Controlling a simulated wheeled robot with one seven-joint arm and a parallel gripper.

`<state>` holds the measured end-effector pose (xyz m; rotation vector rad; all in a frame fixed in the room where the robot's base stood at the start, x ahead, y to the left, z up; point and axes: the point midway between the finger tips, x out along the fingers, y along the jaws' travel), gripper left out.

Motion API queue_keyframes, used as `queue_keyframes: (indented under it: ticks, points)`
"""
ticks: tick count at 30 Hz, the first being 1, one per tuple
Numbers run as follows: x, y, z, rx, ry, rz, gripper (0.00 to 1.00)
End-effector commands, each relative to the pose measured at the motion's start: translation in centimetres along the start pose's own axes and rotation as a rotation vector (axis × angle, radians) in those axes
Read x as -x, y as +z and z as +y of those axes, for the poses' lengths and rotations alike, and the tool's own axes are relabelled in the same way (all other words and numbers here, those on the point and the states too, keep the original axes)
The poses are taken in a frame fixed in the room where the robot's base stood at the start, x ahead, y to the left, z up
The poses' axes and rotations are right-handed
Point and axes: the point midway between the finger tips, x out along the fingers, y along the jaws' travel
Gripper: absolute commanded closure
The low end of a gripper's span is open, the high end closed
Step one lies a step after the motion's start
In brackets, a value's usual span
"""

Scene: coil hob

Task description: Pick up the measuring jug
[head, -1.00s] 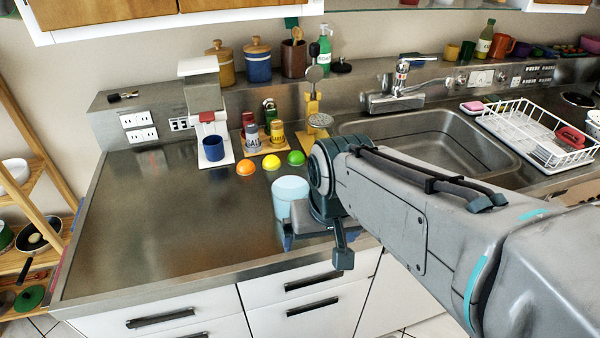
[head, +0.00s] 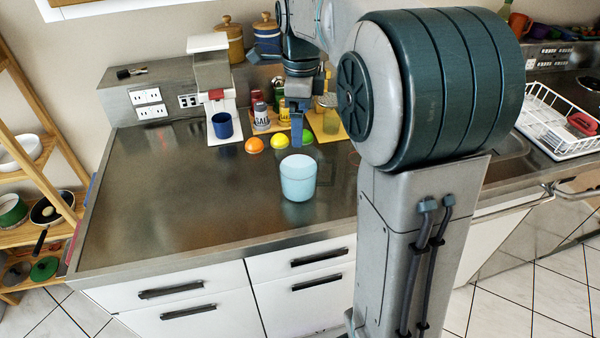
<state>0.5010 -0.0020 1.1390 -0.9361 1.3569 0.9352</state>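A pale blue, round, cup-like vessel (head: 298,180) stands upright on the steel counter near its front edge. No handle, spout or scale marks show on it, so I cannot tell for sure that it is the measuring jug. My gripper (head: 297,128) points down behind the vessel, near the fruit and the jars, and is apart from the vessel. One blue finger shows clearly; the other is not clearly seen, and nothing shows held.
An orange (head: 254,145), a lemon (head: 279,141) and a partly hidden lime (head: 307,137) lie behind the vessel. A blue mug (head: 222,125) stands at the coffee machine (head: 211,80). A white dish rack (head: 555,120) is at right. The left counter is clear.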

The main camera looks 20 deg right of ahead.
Motion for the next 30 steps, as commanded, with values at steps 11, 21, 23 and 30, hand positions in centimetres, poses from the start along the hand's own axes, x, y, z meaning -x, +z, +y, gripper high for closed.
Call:
queue_keyframes:
  ticks: [11, 21, 23, 30]
  points:
    - [-5.9, 0.1, -0.2, -0.033, 0.007, 0.004, 0.0]
    - [-9.1, -0.1, -0.2, -0.032, 0.005, 0.003, 0.0]
    - [-9.8, -0.2, -0.1, -0.032, 0.006, 0.004, 0.0]
    - [-13.2, -0.5, -0.1, -0.032, 0.006, 0.004, 0.0]
